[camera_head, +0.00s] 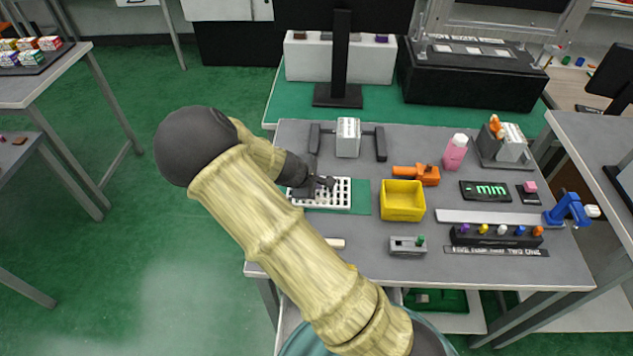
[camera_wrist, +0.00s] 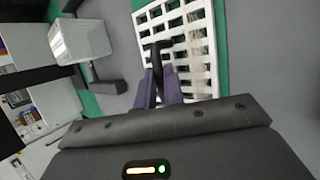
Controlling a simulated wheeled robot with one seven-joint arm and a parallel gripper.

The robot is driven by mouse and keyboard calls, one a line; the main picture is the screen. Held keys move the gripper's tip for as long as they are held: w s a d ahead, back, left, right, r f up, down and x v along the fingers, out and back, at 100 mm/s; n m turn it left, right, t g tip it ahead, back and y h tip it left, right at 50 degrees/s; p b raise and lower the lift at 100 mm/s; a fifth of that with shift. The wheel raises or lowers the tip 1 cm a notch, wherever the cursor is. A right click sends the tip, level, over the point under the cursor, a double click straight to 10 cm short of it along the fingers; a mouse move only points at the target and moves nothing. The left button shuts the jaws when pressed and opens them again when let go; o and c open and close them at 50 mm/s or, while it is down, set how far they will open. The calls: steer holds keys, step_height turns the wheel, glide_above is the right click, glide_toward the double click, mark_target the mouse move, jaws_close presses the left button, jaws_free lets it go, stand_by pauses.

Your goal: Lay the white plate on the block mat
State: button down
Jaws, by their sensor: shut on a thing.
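The white plate (camera_head: 338,193) is a flat grid with many square holes, near the left side of the grey table. It also fills the upper middle of the wrist view (camera_wrist: 205,62). My gripper (camera_head: 325,184) is shut on the plate near its left part. In the wrist view my purple fingers (camera_wrist: 163,88) are close together at the plate's edge. A green mat (camera_head: 362,197), seemingly the block mat, shows to the right of the plate and along its edge in the wrist view (camera_wrist: 222,45). The plate covers part of it. I cannot tell whether they touch.
A yellow bin (camera_head: 402,201) stands just right of the mat. An orange tool (camera_head: 416,174) lies behind the bin. A grey-white block (camera_head: 348,138) stands between dark bars behind the plate. A small grey switch box (camera_head: 408,246) sits near the front edge.

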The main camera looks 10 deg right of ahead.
steer(key=shift+f, duration=0.1)
steer(key=c, duration=1.5)
jaws_free()
steer(key=shift+r, duration=0.3)
steer(key=v, duration=1.2)
steer(key=shift+p, duration=0.3)
steer(key=shift+f, duration=0.15)
